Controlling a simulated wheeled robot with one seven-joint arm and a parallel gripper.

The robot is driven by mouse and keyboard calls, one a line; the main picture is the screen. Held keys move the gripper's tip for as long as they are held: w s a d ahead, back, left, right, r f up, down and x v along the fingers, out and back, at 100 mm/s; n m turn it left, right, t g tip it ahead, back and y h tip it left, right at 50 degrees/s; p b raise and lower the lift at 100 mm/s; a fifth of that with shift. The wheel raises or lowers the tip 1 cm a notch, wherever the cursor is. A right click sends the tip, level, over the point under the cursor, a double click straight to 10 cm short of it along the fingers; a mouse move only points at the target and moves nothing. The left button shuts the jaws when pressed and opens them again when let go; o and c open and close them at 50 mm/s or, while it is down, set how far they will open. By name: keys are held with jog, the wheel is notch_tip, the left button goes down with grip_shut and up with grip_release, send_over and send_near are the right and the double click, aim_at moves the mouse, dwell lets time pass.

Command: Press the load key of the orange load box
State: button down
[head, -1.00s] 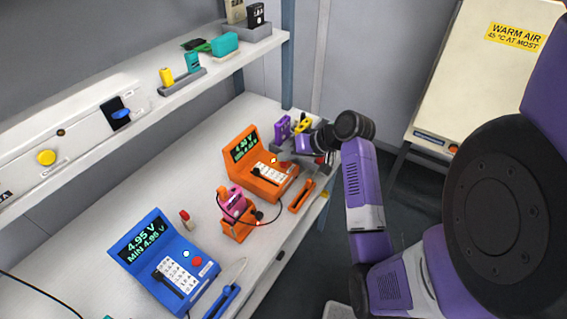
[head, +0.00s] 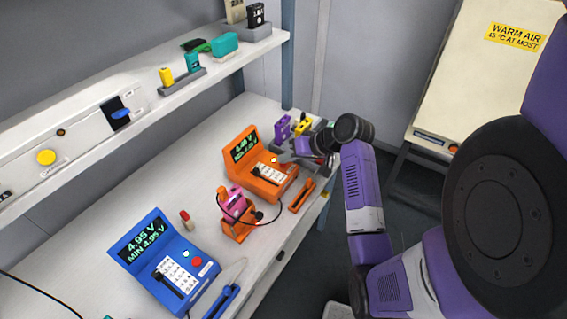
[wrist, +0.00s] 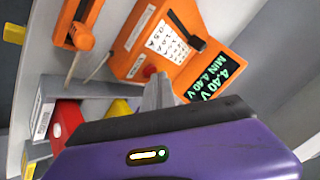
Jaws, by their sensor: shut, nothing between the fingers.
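The orange load box (head: 239,173) stands on the bench. Its dark display reads 4.40 V in green in the wrist view (wrist: 215,75), with MIN 4.40 V below. It has a white keypad and a black lever. My gripper (head: 285,159) is shut and empty, with its fingertips at the key end of the box. In the wrist view the grey fingertips (wrist: 158,90) are over the box's edge beside a red key (wrist: 150,71). A pale key (head: 273,160) shows on the box in the head view. The fingers hide part of the key area, and contact cannot be told.
A pink cell (head: 234,201) sits in an orange holder (head: 238,228) before the box, with a dark cable. An orange tool (head: 301,195) lies near the bench edge. A blue load box (head: 150,240) stands front left. Purple and yellow cells are behind my gripper.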

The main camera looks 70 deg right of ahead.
aim_at(286, 165)
dwell(0.4)
jog(key=shift+r+p, duration=0.45)
jog(key=shift+p, duration=0.3)
jog(key=shift+r, duration=0.1)
notch_tip(286, 165, up, 6)
jog(key=p, duration=0.5)
jog(key=shift+p, duration=0.4)
